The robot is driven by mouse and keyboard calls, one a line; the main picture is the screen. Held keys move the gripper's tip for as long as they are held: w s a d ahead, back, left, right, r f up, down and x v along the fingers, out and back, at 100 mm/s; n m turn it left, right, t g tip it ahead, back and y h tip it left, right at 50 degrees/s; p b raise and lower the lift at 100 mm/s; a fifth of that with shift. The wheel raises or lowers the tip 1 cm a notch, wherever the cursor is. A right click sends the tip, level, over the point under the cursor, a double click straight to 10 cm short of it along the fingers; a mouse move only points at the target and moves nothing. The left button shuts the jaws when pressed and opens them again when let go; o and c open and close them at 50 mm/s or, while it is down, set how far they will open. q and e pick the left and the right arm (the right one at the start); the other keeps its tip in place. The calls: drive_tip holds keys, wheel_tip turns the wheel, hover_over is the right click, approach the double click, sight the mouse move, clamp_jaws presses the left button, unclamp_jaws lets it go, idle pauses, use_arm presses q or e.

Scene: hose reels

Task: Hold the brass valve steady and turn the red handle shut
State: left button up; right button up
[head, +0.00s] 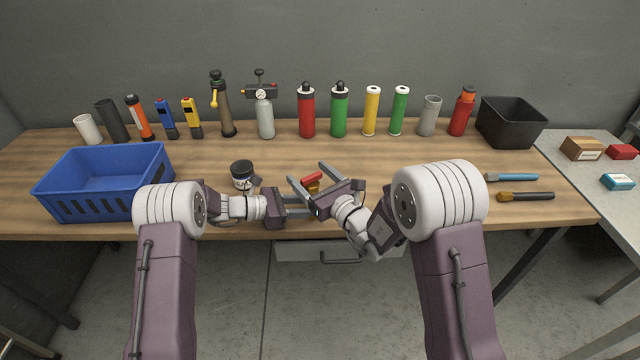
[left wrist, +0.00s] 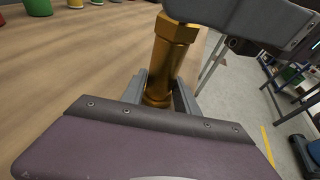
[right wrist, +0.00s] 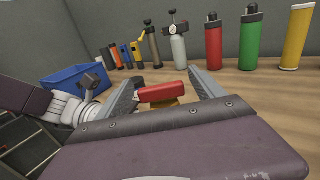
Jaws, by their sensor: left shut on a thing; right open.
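The brass valve (left wrist: 165,62) stands out in the left wrist view as a golden body with a hexagonal collar. My left gripper (left wrist: 160,95) is shut on its lower body; the gripper also shows in the head view (head: 300,205). The red handle (right wrist: 162,93) lies across the top of the valve in the right wrist view and shows small in the head view (head: 312,177). My right gripper (right wrist: 163,88) is open, with a finger on each side of the handle and gaps visible. Most of the valve is hidden there by the grippers.
A blue crate (head: 105,212) stands at the left of the wooden bench, and a dark jar (head: 242,175) is behind my left gripper. Bottles and tools, such as the red cylinder (head: 307,115), line the back.

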drive_tip(key=v, duration=0.9)
drive_tip(key=shift+s, duration=0.2)
drive_tip(key=shift+d, duration=0.1)
